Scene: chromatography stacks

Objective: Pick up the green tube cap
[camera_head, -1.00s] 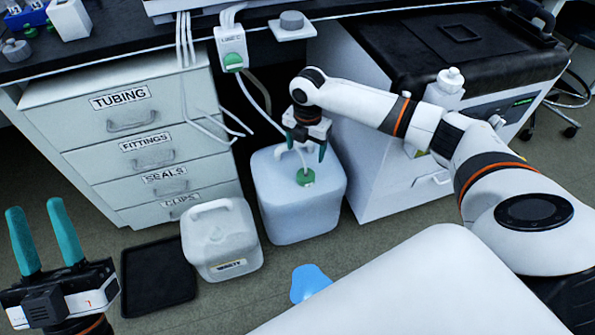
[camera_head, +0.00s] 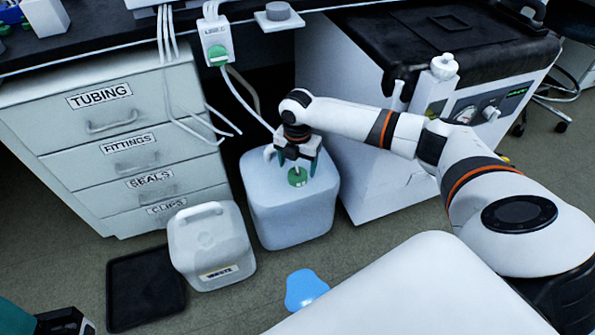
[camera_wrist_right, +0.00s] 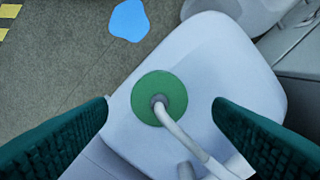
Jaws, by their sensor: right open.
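The green tube cap (camera_head: 297,177) sits on top of the large pale-blue container (camera_head: 292,218), with a white tube rising from its middle. In the right wrist view the cap (camera_wrist_right: 159,98) is a round green disc with the tube joined at its centre. My right gripper (camera_head: 292,164) is open above the cap. In the right wrist view its teal fingers (camera_wrist_right: 162,104) stand apart on either side of the cap, not touching it. Only a small part of my left gripper (camera_head: 65,322) shows at the bottom left corner; its fingertips are hidden.
A white waste jug (camera_head: 212,247) stands left of the container, beside a black tray (camera_head: 146,287). A blue puddle (camera_head: 305,289) lies on the floor in front. A labelled drawer cabinet (camera_head: 110,150) stands left, and a white machine (camera_head: 400,140) stands right.

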